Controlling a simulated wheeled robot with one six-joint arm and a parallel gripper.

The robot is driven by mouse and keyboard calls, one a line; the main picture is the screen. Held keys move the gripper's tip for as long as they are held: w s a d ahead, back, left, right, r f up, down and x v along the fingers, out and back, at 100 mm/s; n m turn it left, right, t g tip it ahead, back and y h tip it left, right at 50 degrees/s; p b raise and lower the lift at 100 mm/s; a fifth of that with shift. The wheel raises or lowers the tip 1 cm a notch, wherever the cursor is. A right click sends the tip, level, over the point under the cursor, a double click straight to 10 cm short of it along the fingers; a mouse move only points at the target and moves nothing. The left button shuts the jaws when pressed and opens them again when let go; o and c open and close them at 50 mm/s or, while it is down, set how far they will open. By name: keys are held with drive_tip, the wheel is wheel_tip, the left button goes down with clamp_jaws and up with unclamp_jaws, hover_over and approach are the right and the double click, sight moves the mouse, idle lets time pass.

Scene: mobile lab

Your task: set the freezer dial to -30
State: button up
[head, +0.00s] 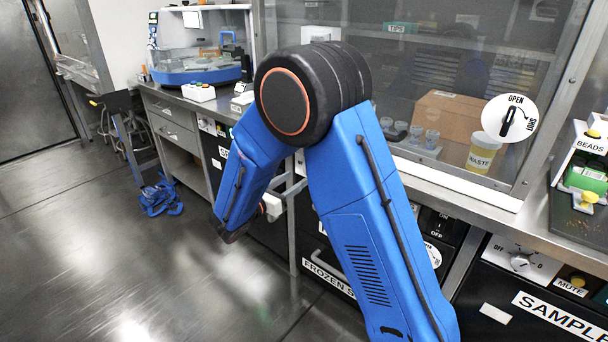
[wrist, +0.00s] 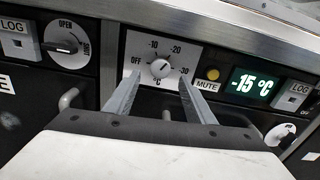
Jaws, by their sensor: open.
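The freezer dial (wrist: 161,68) is a round pale knob on a white plate marked OFF, -10, -20, -30 and °C, in the upper middle of the wrist view. Its pointer seems to point up, between -10 and -20; it is too small to be sure. The green display (wrist: 254,86) to its right reads -15 °C. My gripper (wrist: 160,86) is open, its two grey fingers either side of the dial in the picture, with nothing between them. I cannot tell whether they touch the plate. In the head view my blue arm hides this area, and the gripper is not clear there.
A yellow MUTE button (wrist: 213,74) sits right of the dial, and an OPEN/SHUT knob (wrist: 67,46) left. A metal counter edge (wrist: 230,33) runs above. In the head view, a glass-fronted cabinet (head: 400,70) stands above the counter; the floor (head: 120,260) at left is mostly clear.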

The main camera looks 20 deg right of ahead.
drive_tip(key=x, duration=0.6)
drive_tip(key=shift+c, duration=0.5)
drive_tip(key=c, duration=1)
